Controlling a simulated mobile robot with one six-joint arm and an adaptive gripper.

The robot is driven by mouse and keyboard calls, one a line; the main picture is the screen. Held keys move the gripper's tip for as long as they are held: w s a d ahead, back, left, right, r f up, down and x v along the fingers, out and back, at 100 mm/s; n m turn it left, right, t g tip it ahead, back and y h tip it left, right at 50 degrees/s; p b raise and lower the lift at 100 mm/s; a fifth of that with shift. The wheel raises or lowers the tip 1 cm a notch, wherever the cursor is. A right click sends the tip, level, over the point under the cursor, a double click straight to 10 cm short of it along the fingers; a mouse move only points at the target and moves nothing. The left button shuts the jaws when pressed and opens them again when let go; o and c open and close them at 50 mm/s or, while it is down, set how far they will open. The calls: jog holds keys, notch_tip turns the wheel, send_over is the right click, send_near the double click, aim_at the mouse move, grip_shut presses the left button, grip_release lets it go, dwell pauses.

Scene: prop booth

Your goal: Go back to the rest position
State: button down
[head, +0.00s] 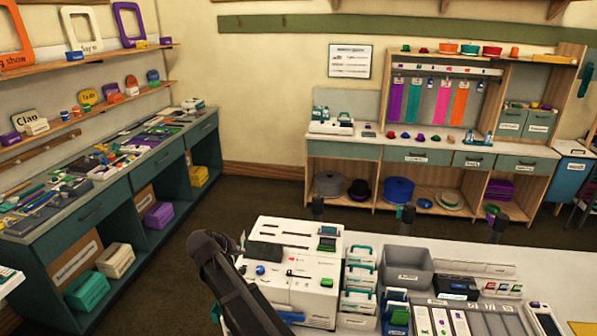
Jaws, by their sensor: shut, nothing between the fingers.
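A dark part of my arm (225,280) rises from the bottom edge of the head view, left of the middle. It stands in front of the left side of a white machine (300,262) on the near counter. My gripper is not in view, so its fingers cannot be seen. No object of the task shows apart from my own arm.
The near counter (565,268) holds the white machine, a grey bin (406,266), small caddies (358,280) and a divided tray (465,318). A long workbench (95,215) lines the left wall, and a shelved bench (400,150) stands at the back. Dark floor (255,200) between them is open.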

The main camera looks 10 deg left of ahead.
jog(key=d, duration=0.4)
jog(key=d+f+g, duration=0.1)
jog(key=d, duration=0.4)
jog(key=d+f+m+g, duration=0.1)
jog(key=d, duration=0.3)
jog(key=shift+d, duration=0.2)
jog(key=s+d+g, duration=0.1)
jog(key=d, duration=0.3)
jog(key=s+d+f+m+g, duration=0.1)
jog(key=d, duration=0.3)
jog(key=s+d+f, duration=0.1)
jog(key=d, duration=0.4)
jog(key=shift+d+m+g, duration=0.1)
jog(key=shift+m+g, duration=0.2)
jog(key=shift+g, duration=0.1)
jog(key=s+d+f+m+g+y, duration=0.1)
jog(key=s+d+y, duration=0.1)
jog(key=s+d, duration=0.45)
jog(key=s+d+f+m+g+y, duration=0.15)
jog(key=s+d, duration=0.25)
jog(key=d, duration=0.6)
jog(key=shift+n+g, duration=0.35)
jog(key=shift+g, duration=0.2)
jog(key=shift+s+d+f+b, duration=0.15)
jog(key=shift+s+f+b, duration=1.4)
jog(key=shift+b, duration=0.5)
jog(key=shift+w, duration=0.1)
